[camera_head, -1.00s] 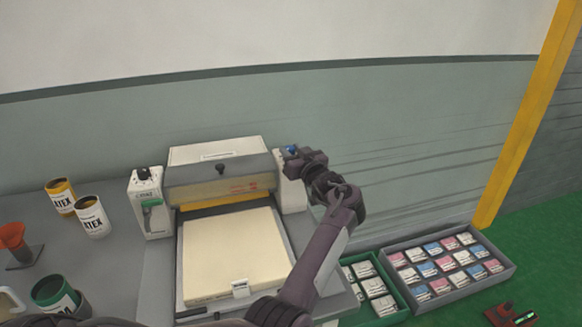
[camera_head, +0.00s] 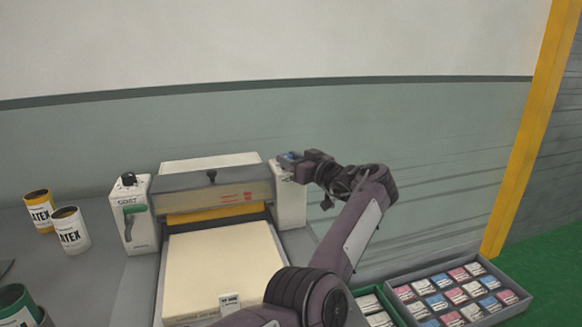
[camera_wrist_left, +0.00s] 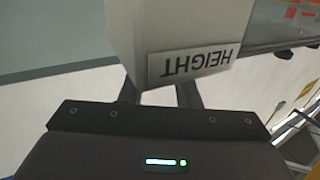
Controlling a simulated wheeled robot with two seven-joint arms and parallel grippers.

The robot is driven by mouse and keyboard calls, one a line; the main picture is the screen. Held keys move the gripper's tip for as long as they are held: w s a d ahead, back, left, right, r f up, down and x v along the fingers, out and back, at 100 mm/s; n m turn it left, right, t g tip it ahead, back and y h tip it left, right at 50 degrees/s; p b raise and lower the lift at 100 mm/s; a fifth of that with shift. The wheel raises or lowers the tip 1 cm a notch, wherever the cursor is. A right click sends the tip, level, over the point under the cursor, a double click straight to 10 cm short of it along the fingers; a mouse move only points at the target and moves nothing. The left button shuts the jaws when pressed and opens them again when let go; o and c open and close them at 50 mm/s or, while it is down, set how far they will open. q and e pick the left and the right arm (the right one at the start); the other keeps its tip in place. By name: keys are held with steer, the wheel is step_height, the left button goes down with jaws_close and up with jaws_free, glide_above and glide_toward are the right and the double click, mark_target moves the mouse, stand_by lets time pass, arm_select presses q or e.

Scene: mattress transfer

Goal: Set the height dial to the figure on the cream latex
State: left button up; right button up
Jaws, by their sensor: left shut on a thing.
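The height dial (camera_head: 288,157), a small blue knob, is on top of the machine's right-hand post (camera_head: 291,205). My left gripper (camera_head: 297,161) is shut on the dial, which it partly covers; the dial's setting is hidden. In the left wrist view a "HEIGHT" label (camera_wrist_left: 198,61) shows upside down on the post beyond the gripper body. A cream slab (camera_head: 220,265) lies on the machine bed with a white tag (camera_head: 229,302) at its near edge; the tag's print is too small to read. My right gripper is not in view.
Tins with "ATEX" lettering, yellow (camera_head: 39,211) and white (camera_head: 70,230), stand left. A green tin (camera_head: 17,308) is nearer. A grey crate (camera_head: 402,292) of small packets is at right.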

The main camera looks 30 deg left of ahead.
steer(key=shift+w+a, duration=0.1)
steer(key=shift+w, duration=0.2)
arm_select(q)
steer(key=o, duration=1)
steer(key=shift+c, duration=0.2)
steer(key=b+v, duration=0.1)
steer(key=v, duration=0.6)
steer(key=shift+d, duration=0.4)
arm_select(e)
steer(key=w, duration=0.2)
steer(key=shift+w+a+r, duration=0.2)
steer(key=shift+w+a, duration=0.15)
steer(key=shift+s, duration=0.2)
